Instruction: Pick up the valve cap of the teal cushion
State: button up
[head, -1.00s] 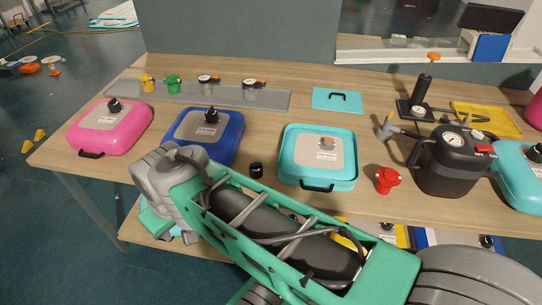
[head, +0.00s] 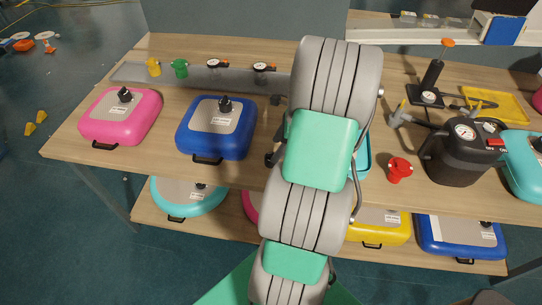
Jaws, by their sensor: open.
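The teal cushion (head: 364,160) is almost wholly hidden behind my arm; only a strip of its right side shows. My arm crosses the middle of the head view from bottom to top. Dark parts of my gripper (head: 274,150) show just left of the arm, low over the table between the blue and teal cushions. The fingers are partly hidden, but the gripper is open. The small black valve cap, loose on the table in the earlier view, cannot be made out clearly now; it lies about where the gripper is.
A blue cushion (head: 216,129) stands close left of the gripper, and a pink cushion (head: 120,115) farther left. A red valve piece (head: 399,170) and a black pump (head: 458,155) stand to the right. A grey strip (head: 195,78) with several valves lies behind. More cushions are on the lower shelf.

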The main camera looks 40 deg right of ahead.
aim_at(271, 156)
jog(key=p+x, duration=0.1)
jog(key=x, duration=0.5)
jog(key=shift+d+f, duration=0.1)
jog(key=shift+f, duration=0.1)
jog(key=shift+c, duration=0.6)
jog(key=c, duration=1.3)
jog(key=shift+r, duration=0.1)
